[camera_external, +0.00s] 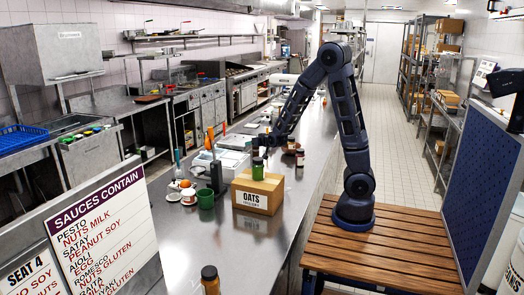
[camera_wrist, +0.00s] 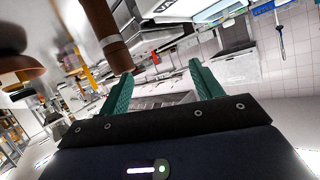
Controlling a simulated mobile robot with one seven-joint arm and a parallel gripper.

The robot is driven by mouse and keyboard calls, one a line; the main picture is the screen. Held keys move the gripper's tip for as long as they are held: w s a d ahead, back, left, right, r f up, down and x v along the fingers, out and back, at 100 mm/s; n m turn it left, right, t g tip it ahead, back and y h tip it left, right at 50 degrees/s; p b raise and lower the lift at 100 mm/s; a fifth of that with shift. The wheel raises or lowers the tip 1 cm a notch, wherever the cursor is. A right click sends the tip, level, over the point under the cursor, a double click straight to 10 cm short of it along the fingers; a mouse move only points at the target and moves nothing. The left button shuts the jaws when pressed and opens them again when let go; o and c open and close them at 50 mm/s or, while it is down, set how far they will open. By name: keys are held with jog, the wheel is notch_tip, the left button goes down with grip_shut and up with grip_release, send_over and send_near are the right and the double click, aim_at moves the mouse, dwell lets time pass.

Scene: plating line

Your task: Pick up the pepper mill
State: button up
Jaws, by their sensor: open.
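My gripper shows in the camera_wrist view (camera_wrist: 162,82) with its two green fingers spread apart and nothing between them. A brown, round-bodied upright thing (camera_wrist: 103,32), which may be the pepper mill, stands close by beyond the left fingertip; its upper end is cut off by the frame. In the camera_external view my gripper (camera_external: 267,143) is low over the steel counter, behind the oats box; its fingers are too small to read. I cannot tell for sure which thing in that view is the pepper mill.
The cardboard oats box (camera_external: 258,191) stands on the counter (camera_external: 245,245), with a green-labelled jar (camera_external: 258,169) at its back edge. The near counter is mostly clear.

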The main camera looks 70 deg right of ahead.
jog(key=shift+w+d+f+m+t+h, duration=0.15)
jog(key=shift+w+d+f+h, duration=0.6)
jog(key=shift+d, duration=1.45)
jog(key=shift+w+d+f+m+t+h, duration=0.1)
jog(key=shift+w+d+f+t+h, duration=0.2)
jog(key=shift+w+d+h, duration=1.35)
jog(key=shift+w+d+f+m+t+h, duration=0.15)
jog(key=shift+w+d+f+h, duration=0.3)
jog(key=shift+d, duration=2.25)
jog(key=shift+s+f, duration=0.1)
jog(key=shift+f, duration=0.05)
jog(key=shift+c, duration=0.3)
grip_shut()
